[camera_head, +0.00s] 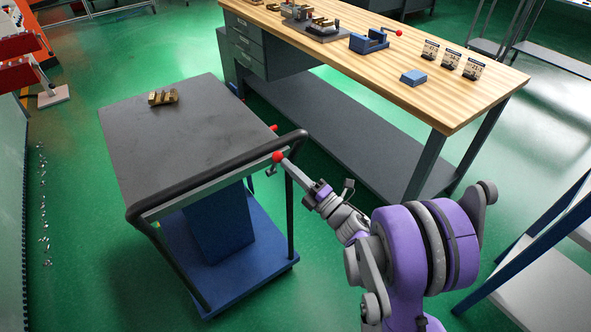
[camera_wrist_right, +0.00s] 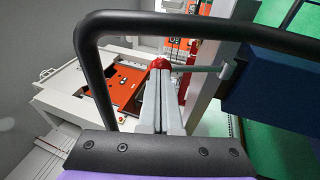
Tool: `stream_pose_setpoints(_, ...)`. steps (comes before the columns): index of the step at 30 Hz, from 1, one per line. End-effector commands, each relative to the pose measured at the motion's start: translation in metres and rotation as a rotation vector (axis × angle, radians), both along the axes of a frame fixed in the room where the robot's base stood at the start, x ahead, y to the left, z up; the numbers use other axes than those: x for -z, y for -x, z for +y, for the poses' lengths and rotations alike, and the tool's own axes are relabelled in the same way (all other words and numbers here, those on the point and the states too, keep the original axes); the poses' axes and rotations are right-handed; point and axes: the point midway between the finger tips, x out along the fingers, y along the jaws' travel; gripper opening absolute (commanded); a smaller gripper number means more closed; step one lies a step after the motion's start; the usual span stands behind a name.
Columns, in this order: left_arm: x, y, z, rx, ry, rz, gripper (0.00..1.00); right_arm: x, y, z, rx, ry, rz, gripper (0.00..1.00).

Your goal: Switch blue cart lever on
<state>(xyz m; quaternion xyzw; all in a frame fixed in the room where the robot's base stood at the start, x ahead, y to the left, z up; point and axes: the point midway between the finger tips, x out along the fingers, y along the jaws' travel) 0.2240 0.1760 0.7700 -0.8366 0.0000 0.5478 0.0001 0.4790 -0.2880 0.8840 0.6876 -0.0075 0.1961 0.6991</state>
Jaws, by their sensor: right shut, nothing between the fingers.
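The blue cart has a dark grey top (camera_head: 190,135), a blue base (camera_head: 240,277) and a black handle bar (camera_head: 215,170). A lever with a red ball knob (camera_head: 278,157) is at its right corner, near the handle. In the wrist view the red knob (camera_wrist_right: 160,62) is at the fingertips, and a grey rod (camera_wrist_right: 205,69) runs right from it. My right gripper (camera_head: 285,165) is shut and empty, its tips at the knob; I cannot tell if they touch. It also shows in the wrist view (camera_wrist_right: 161,88). My left gripper is out of view.
A second red knob (camera_head: 274,127) shows past the handle. A brass part (camera_head: 163,97) lies on the cart top. A wooden workbench (camera_head: 450,105) with a blue vise (camera_head: 369,41) stands behind right. In the wrist view the black handle (camera_wrist_right: 90,65) arches around my fingers. Green floor is open at left.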

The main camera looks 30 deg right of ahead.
Motion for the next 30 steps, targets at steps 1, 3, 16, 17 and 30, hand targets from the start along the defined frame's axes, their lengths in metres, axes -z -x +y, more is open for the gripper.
stream_pose_setpoints(1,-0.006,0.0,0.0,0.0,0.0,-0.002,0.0,-0.006,-0.002,0.0,0.0,0.003,0.024,0.0)
stream_pose_setpoints(3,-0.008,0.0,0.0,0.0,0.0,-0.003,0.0,-0.006,-0.005,0.001,-0.001,0.002,0.03,0.0)
stream_pose_setpoints(16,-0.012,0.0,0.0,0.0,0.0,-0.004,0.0,-0.011,-0.014,0.001,0.0,0.001,0.027,0.0)
stream_pose_setpoints(17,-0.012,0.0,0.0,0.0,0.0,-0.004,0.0,-0.011,-0.014,0.001,0.001,0.001,0.027,0.0)
stream_pose_setpoints(30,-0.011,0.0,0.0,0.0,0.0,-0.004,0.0,-0.011,-0.015,0.001,0.0,0.0,0.026,0.0)
